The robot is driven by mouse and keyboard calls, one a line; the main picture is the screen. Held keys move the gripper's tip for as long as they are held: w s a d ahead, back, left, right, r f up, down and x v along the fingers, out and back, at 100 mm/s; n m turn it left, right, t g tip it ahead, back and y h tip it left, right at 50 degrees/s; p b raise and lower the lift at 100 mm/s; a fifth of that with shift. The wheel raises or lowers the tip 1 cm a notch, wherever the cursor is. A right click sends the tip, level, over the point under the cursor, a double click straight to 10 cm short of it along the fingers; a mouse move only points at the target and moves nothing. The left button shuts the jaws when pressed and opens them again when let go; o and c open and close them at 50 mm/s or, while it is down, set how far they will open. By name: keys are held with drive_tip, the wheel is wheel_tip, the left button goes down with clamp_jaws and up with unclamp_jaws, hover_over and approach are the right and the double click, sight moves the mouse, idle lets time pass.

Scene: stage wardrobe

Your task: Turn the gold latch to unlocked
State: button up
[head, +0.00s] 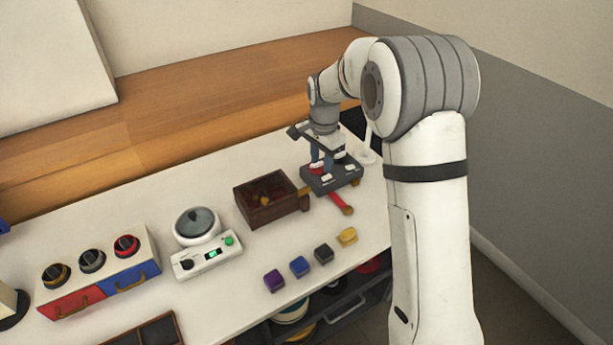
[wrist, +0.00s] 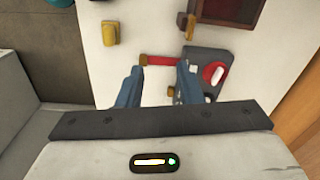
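My gripper (head: 322,164) points down over a dark grey box (head: 347,179) at the table's right end. In the wrist view its two blue fingers (wrist: 160,78) are apart, with nothing seen held between them. A red bar (wrist: 162,61) with a gold-brown end runs from the grey box just beyond the fingertips; I cannot tell if they touch. The box carries a red disc with a white bar (wrist: 214,75). A small gold-brown piece (wrist: 171,91) shows beside the right finger. A gold-ringed knob (head: 56,275) is far left. Which gold part is the latch is unclear.
A brown open box (head: 262,212) with a gold-brown piece (head: 304,191) stands left of the grey box. Small blocks, including a yellow one (head: 347,237), line the front edge. A white device (head: 207,257) stands mid-table. Table between them is clear.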

drive_tip(key=m, duration=0.2)
approach(304, 191)
drive_tip(key=shift+w+g+p, duration=0.3)
drive_tip(key=shift+w+p, duration=0.1)
drive_tip(key=shift+w, duration=0.2)
drive_tip(key=shift+a+f, duration=0.15)
drive_tip(key=shift+f, duration=0.15)
wheel_tip(304, 191, down, 7)
drive_tip(key=shift+f+p, duration=0.25)
drive_tip(key=shift+p, duration=0.5)
drive_tip(key=shift+c, duration=0.5)
